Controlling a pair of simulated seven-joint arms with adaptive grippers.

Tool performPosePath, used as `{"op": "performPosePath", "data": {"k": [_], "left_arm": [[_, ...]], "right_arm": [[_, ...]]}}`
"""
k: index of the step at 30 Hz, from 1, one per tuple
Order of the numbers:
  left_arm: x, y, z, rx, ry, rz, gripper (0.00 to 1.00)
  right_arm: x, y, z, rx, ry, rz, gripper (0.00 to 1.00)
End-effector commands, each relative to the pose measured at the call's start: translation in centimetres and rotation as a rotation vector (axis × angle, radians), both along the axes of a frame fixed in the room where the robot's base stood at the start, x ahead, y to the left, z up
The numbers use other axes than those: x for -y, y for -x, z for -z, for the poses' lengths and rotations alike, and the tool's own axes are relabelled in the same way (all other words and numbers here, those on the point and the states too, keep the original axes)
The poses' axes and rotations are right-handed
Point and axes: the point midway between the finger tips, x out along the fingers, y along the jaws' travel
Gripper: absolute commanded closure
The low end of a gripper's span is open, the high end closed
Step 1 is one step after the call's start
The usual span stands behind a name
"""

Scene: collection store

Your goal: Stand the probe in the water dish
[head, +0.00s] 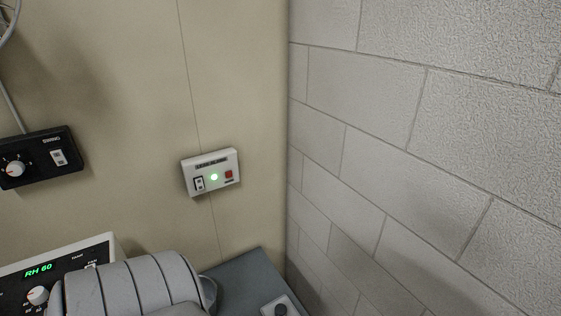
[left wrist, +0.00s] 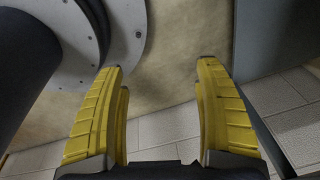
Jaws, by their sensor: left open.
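Neither the probe nor the water dish can be made out in either view. My left gripper (left wrist: 160,67) shows in the left wrist view with its two yellow ribbed fingers wide apart. Nothing is between the fingers; behind them are a beige surface and pale floor tiles. Neither gripper shows in the head view. A white unit (head: 66,257) with a green "RH 60" readout and a knob stands at the lower left of the head view.
A grey ribbed rounded thing (head: 132,284) partly covers the unit. A blue-grey surface (head: 240,275) lies beside it, with a small dark-knobbed item (head: 281,309). A white switch box (head: 211,172) with a green light and a black control box (head: 40,157) are on the beige wall. A block wall (head: 430,150) closes the right.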

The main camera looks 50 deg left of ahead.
Motion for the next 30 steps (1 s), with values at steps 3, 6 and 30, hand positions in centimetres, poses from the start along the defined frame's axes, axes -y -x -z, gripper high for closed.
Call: {"op": "performPosePath", "data": {"k": [3, 6, 30], "left_arm": [[0.2, -4.2, -3.2, 0.047, -0.027, 0.044, 0.3], [0.2, -7.2, -6.2, 0.081, -0.057, 0.078, 0.3], [-2.9, -20.0, -34.5, 0.322, -0.297, 0.218, 0.3]], "right_arm": [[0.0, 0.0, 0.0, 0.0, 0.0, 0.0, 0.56], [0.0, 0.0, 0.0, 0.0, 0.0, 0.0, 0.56], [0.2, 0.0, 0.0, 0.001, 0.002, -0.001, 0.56]]}}
